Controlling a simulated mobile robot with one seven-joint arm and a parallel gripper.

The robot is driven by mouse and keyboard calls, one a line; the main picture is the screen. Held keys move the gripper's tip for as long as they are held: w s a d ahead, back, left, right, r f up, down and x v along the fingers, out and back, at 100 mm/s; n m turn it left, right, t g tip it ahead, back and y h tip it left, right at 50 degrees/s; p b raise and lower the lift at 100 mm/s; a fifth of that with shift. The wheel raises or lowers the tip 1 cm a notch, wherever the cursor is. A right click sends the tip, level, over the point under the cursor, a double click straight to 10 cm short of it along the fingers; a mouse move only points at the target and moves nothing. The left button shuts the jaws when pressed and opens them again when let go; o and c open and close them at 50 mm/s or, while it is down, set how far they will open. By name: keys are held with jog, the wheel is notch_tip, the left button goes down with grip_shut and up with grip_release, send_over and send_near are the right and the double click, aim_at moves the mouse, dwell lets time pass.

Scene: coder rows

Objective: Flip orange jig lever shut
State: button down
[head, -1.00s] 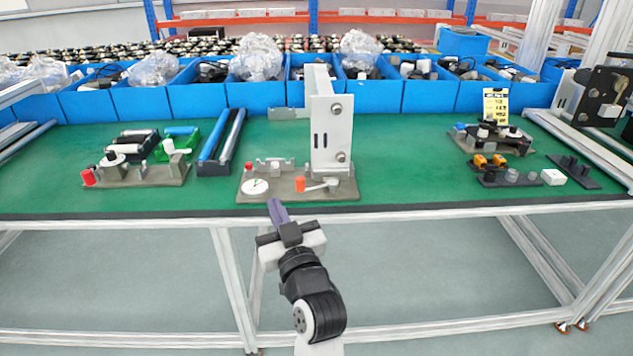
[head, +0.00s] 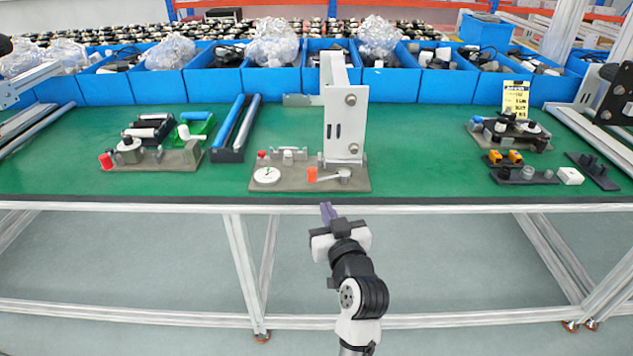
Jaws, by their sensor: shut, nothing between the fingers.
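The jig (head: 285,182) is a grey base plate at the front middle of the green bench, with a white upright block (head: 343,110) and a white round dial (head: 266,175) on it. Its lever (head: 328,178) is a light arm with an orange tip (head: 312,174), lying near level with the tip pointing left. My gripper (head: 328,212) is shut and empty, with purple fingers pointing at the bench. It is just in front of the bench's front edge, below the lever in the picture and apart from it.
Another fixture with a red knob (head: 106,161) stands at the left, beside a dark tray with blue and white rollers (head: 233,130). Small orange parts (head: 504,157) and dark holders lie at the right. Blue bins (head: 272,82) line the back. Green surface beside the jig is clear.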

aim_at(313, 177)
jog(key=p+x, duration=0.2)
jog(key=x, duration=0.7)
jog(key=shift+w+a+p, duration=0.15)
jog(key=shift+w+p, duration=0.2)
jog(key=shift+w, duration=0.05)
